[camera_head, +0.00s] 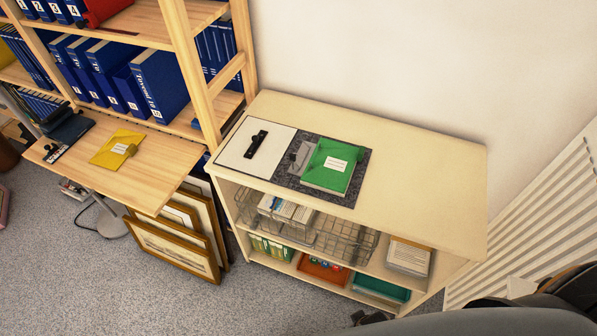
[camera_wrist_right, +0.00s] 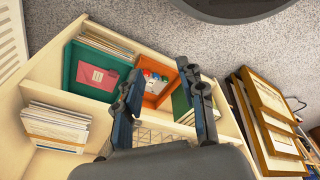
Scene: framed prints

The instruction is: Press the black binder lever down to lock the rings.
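A black lever piece (camera_head: 257,143) lies on a white panel (camera_head: 238,158) at the left of the cream cabinet's top. A dark grey speckled panel (camera_head: 288,180) joins it on the right, with a grey metal-looking part (camera_head: 300,156) and a green folder (camera_head: 330,167) with a white label on it. Whether the rings are locked is too small to tell. My right gripper (camera_wrist_right: 163,82) shows in the right wrist view with its two fingers apart and nothing between them, in front of the cabinet's shelves. It is away from the lever. My left gripper is not in view.
The cream cabinet (camera_head: 428,165) has a bare top on the right. Its shelves hold a wire basket (camera_head: 345,238), papers and a teal tray (camera_wrist_right: 90,72). Framed prints (camera_head: 172,248) lean left of it. A yellow folder (camera_head: 117,148) lies on the wooden desk. A wall stands behind.

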